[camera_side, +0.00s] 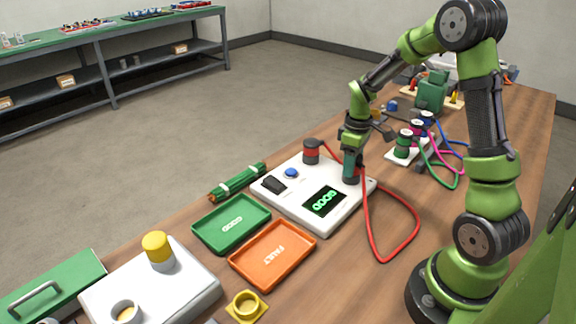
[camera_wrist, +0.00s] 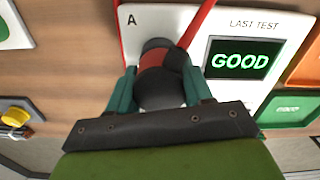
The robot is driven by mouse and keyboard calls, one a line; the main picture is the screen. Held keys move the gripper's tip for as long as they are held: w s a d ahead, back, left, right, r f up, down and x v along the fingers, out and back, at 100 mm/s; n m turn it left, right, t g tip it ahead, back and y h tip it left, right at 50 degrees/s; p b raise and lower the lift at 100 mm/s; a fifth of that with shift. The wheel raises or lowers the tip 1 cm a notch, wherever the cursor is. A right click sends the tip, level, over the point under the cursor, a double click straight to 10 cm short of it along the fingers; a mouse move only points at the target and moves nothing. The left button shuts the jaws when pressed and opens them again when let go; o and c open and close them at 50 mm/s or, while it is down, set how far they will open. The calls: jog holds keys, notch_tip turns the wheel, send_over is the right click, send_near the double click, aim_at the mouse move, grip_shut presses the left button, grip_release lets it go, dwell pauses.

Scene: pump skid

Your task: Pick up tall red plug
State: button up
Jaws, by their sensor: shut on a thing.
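A red-and-black plug (camera_wrist: 160,85) with a red cable stands on the white test box (camera_side: 272,207), by the letter A in the wrist view. My gripper (camera_side: 351,174) is shut on this plug, with one teal finger on each side of it. In the side view the fingers hide most of the plug, and its black lower part shows at the box surface. I cannot tell if it is lifted. A second red-and-black plug (camera_side: 311,152) stands upright at the far left corner of the box.
The box has a screen (camera_side: 325,202) reading GOOD, a blue button (camera_side: 291,173) and a black switch. A red cable (camera_side: 374,240) loops over the table at right. A green tray (camera_side: 205,229) and orange tray (camera_side: 244,258) lie in front. Colored plugs (camera_side: 403,145) stand behind.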

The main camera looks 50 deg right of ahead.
jog(key=shift+c, duration=1)
jog(key=shift+r, duration=0.6)
jog(key=r, duration=0.1)
jog(key=s+r, duration=0.1)
jog(key=shift+a+r, duration=0.3)
jog(key=s+a, duration=0.3)
jog(key=s, duration=0.3)
jog(key=s+a+r, duration=0.1)
jog(key=s+a, duration=0.2)
jog(key=s, duration=0.4)
jog(key=shift+s+a, duration=0.15)
jog(key=shift+a, duration=0.15)
jog(key=shift+r, duration=0.1)
